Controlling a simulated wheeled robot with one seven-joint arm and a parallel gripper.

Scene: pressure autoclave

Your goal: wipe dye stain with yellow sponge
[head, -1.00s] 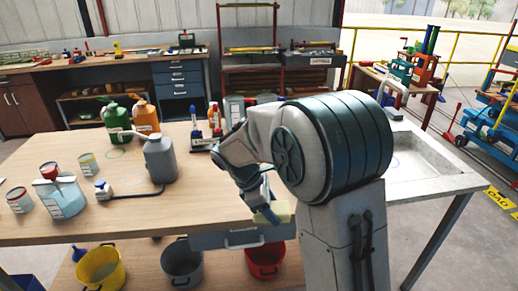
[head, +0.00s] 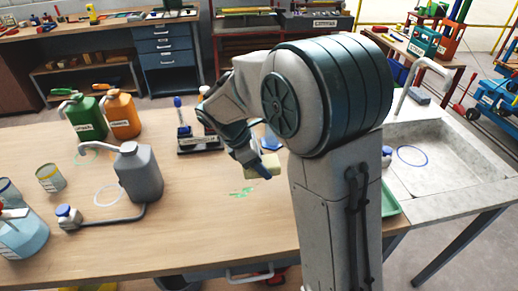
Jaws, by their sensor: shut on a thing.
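The yellow sponge (head: 264,168) is pale yellow and sits between the fingers of my gripper (head: 258,166), to the right of the table's middle. My gripper is shut on it. My arm hides part of the sponge's surroundings. A green dye stain (head: 240,192) lies on the wooden tabletop (head: 200,230), just below and left of the sponge in the head view. The sponge looks apart from the stain; I cannot tell whether it touches the table.
A grey jug (head: 140,175) with a hose and pump stands left of the stain. Green (head: 86,118) and orange (head: 120,113) jugs stand farther back. A labelled stand (head: 199,143) is behind the gripper. A sink (head: 440,155) is at the right. The front tabletop is clear.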

